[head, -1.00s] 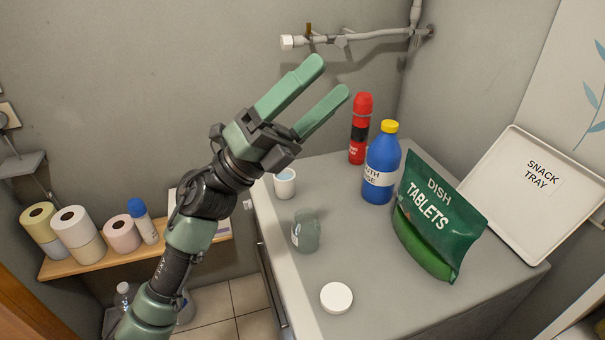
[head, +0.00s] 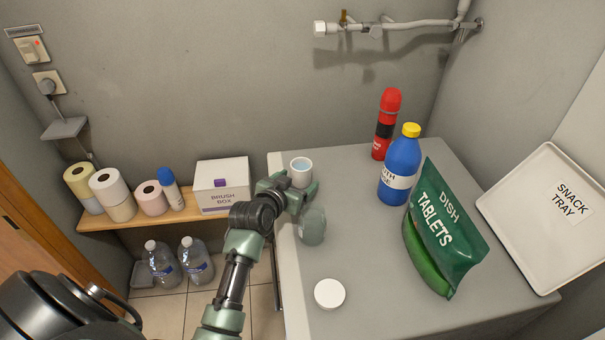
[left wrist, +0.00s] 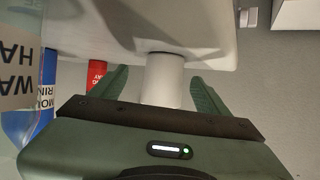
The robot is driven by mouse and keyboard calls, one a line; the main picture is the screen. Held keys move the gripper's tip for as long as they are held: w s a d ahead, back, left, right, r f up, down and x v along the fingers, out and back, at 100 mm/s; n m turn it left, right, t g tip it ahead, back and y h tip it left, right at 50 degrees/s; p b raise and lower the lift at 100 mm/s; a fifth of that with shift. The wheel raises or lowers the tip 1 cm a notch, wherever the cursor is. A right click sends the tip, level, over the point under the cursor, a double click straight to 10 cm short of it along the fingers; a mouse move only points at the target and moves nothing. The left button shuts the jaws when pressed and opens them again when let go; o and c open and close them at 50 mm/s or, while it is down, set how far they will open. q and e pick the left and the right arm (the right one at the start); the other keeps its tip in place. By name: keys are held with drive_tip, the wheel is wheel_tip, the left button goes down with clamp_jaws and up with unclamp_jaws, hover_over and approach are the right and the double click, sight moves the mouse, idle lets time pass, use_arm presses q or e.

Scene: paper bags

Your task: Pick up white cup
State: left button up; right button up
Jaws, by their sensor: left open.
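The white cup (head: 301,170) stands upright near the back left corner of the grey counter (head: 365,262), with something bluish inside. In the left wrist view, the cup (left wrist: 163,80) is between the fingers, its lower part hidden by the gripper body. My left gripper (head: 297,185) is open and low at the counter, with a green finger on each side of the cup. In the left wrist view, the left gripper (left wrist: 158,85) shows a gap on both sides of the cup. My right gripper is not in view.
A translucent jar (head: 313,226) stands close to the left gripper. A shelf with a brush box (head: 222,185) is left.

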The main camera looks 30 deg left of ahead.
sight(297, 180)
use_arm(q)
drive_tip(key=x, duration=0.4)
drive_tip(key=shift+w+a+f, duration=0.15)
drive_tip(key=shift+a, duration=0.2)
drive_tip(key=c, duration=1.5)
drive_tip(key=shift+c, duration=0.2)
